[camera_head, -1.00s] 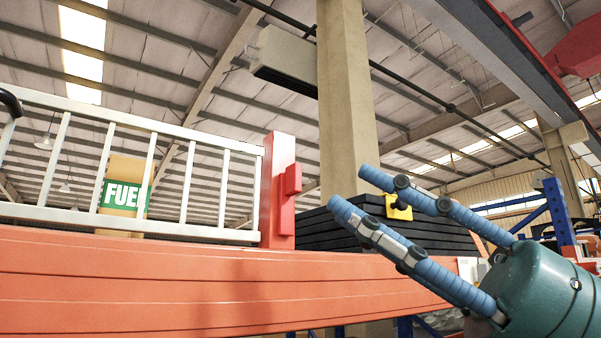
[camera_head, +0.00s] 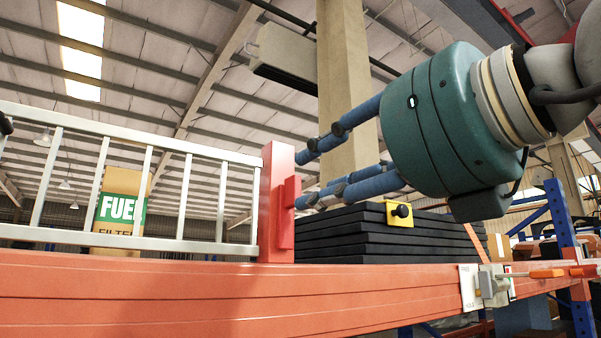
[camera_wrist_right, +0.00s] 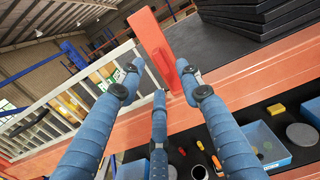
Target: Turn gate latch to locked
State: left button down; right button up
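A white barred gate (camera_head: 186,195) ends at a red post (camera_head: 273,205) on an orange beam. A small upright red latch bar (camera_head: 289,212) is on the post's right side; the post also shows in the right wrist view (camera_wrist_right: 150,38). My right gripper (camera_head: 301,178) comes in from the right, its blue fingers spread apart and pointing at the post. The lower fingertips are close to the latch bar; I cannot tell if they touch. In the right wrist view, the open fingers surround the area below the post, with nothing clearly held. My left gripper is not clearly visible.
Below are a blue bin (camera_wrist_right: 262,147) and tools.

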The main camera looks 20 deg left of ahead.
aim_at(295, 189)
jog(key=p+x, duration=0.1)
jog(key=x, duration=0.3)
jog(key=shift+a+r, duration=0.1)
jog(key=shift+w+a+p, duration=0.3)
jog(key=shift+p, duration=0.05)
grip_shut()
